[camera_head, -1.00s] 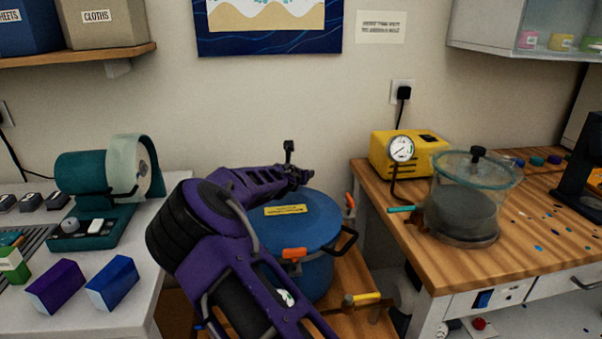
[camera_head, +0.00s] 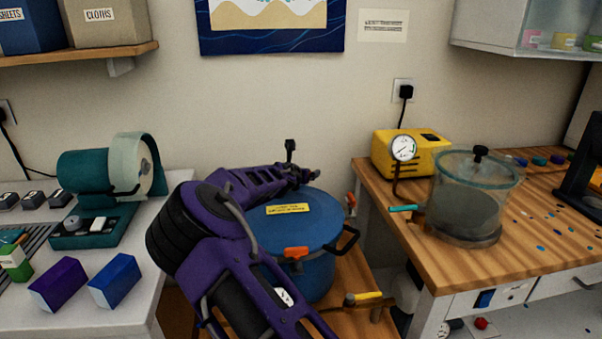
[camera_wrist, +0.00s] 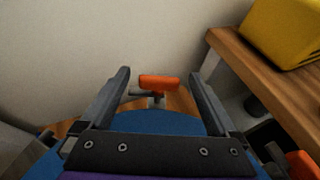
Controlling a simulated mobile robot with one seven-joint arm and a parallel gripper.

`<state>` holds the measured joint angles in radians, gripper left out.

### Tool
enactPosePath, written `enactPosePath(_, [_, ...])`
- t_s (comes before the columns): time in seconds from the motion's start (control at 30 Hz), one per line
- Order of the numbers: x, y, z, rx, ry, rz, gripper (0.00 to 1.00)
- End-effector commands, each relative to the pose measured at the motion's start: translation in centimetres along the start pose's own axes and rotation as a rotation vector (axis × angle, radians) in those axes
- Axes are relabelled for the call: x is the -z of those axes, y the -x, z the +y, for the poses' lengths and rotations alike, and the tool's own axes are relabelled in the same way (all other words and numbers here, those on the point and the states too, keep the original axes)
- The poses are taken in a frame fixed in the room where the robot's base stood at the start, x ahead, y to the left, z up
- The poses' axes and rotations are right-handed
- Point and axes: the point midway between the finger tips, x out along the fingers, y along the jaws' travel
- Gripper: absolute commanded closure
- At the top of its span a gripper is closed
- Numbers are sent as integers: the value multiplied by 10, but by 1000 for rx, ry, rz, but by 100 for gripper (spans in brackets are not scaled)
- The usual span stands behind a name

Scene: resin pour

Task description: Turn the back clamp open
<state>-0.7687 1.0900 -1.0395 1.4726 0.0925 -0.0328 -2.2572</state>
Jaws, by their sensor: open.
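The blue pressure pot (camera_head: 318,230) stands on a low wooden surface between the two benches. Its blue lid also shows in the wrist view (camera_wrist: 160,122), below and around my fingers. An orange clamp (camera_wrist: 159,83) stands at the lid's far edge in the wrist view, ahead of and between my fingertips. My gripper (camera_wrist: 162,78) is open and empty, reaching over the lid towards that clamp. In the head view my arm hides the lid's back left part and this clamp. Other orange clamps sit at the front (camera_head: 296,253) and right (camera_head: 351,200) of the lid.
A wooden bench (camera_head: 480,240) at the right holds a yellow pump (camera_head: 412,153) and a clear chamber (camera_head: 466,195). A white bench (camera_head: 130,270) at the left holds a green machine (camera_head: 105,180) and small boxes. The wall is close behind the pot.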

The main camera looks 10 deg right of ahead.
Motion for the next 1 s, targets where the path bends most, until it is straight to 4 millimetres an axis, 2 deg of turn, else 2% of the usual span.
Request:
enactPosePath(0.17, [-1, 14, 2, -2, 1, -1, 5])
enactPosePath(0.7, [0, 124, 2, -3, 2, 1, 5])
enactPosePath(0.9, [0, 156, 1, -2, 1, 1, 5])
enactPosePath(1.0, [0, 166, 1, -1, 1, 1, 5])
